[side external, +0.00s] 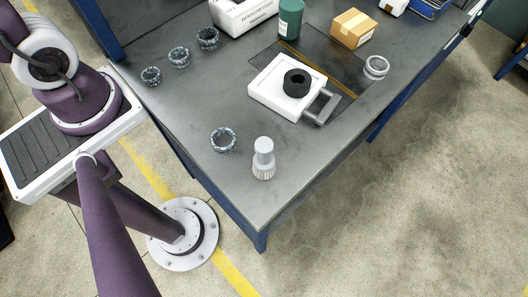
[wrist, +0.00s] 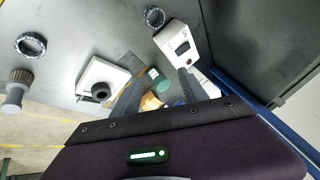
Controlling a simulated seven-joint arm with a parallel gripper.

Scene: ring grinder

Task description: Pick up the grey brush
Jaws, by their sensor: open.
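The grey brush (side external: 263,160) stands upright near the front corner of the table, with its pale bristles down and its grey handle up. In the wrist view the brush (wrist: 16,92) shows at the far left edge. My gripper (wrist: 157,77) is open, with its two dark fingers apart and the brush well off to their left. No contact with the brush shows. The side view shows part of my arm, but my gripper is out of that frame.
A patterned ring (side external: 223,140) lies just left of the brush. A white block (side external: 258,88) with a black ring (side external: 297,83) on it stands farther back. Several rings, a green canister (side external: 290,18), a cardboard box (side external: 353,28) and a white container (side external: 240,17) stand toward the back.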

